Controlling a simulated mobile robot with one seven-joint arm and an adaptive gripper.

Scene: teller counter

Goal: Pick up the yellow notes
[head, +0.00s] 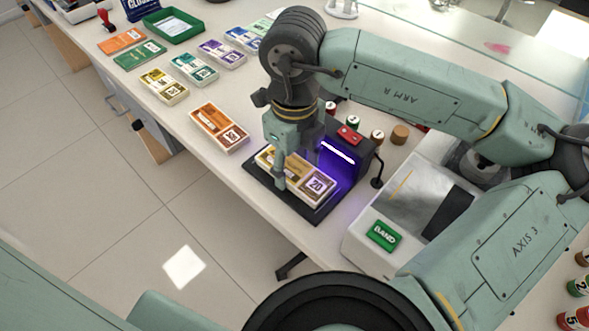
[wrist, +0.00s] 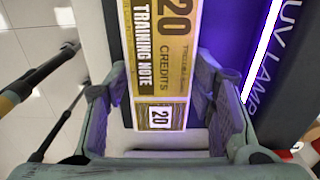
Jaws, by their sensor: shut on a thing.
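The bundle of yellow notes (head: 294,176), marked 20, is at the black pad of the UV lamp, under its violet light. My gripper (head: 290,168) comes down over the bundle and is shut on it. In the wrist view the yellow notes (wrist: 160,60) run between the two fingers of my gripper (wrist: 160,90), their printed face toward the camera. I cannot tell whether the bundle rests on the pad or is just above it. A second yellow-looking bundle (head: 164,86) lies farther back on the counter.
The UV lamp housing (head: 350,152) stands close on the right of my gripper. An orange bundle (head: 219,127) lies to the left. The banding machine (head: 385,235) is at the front right. Further bundles and a green tray (head: 172,26) are at the back.

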